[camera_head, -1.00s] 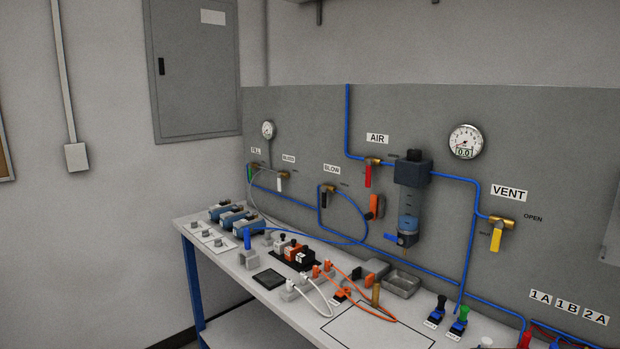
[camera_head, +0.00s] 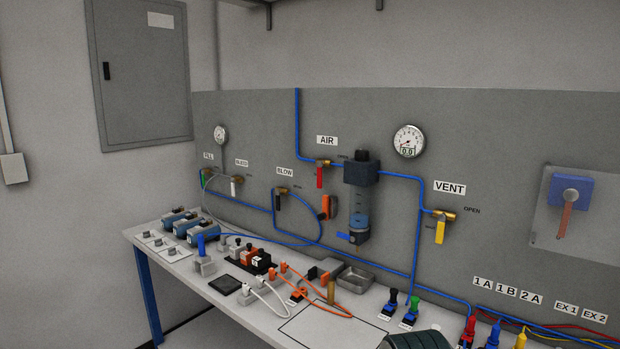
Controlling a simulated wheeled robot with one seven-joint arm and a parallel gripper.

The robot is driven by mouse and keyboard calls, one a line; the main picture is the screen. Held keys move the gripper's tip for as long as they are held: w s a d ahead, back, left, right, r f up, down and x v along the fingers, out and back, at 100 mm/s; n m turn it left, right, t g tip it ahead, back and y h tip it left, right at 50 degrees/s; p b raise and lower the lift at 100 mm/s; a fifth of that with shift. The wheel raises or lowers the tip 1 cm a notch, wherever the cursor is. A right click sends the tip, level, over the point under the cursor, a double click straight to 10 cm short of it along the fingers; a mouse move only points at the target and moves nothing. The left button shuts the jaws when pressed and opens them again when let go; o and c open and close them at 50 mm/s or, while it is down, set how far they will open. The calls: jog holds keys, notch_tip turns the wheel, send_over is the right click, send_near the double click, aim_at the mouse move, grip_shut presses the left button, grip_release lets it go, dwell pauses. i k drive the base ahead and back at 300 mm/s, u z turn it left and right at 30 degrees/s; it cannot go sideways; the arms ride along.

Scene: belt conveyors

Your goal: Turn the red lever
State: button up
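A red lever (camera_head: 320,177) hangs straight down from the brass valve under the AIR label, on the blue air line of the grey back panel. A second reddish lever (camera_head: 566,220), more orange, hangs tilted slightly left from a round grey hub on a blue box (camera_head: 572,189) at the right. I cannot tell from the picture which one the task names. My gripper is not in view. A dark ribbed rounded shape at the bottom edge may be part of my arm.
A white bench (camera_head: 262,318) runs along the panel, carrying blue valves, orange and white cables, a metal tray (camera_head: 355,280) and coloured plugs. A yellow VENT lever (camera_head: 440,231), a gauge (camera_head: 408,141) and a filter unit (camera_head: 361,198) are on the panel.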

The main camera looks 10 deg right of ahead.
aim_at(320, 164)
jog(key=z, duration=0.05)
jog(key=k, duration=0.6)
jog(key=u, duration=0.75)
jog(key=i, duration=1.4)
jog(key=z, duration=0.2)
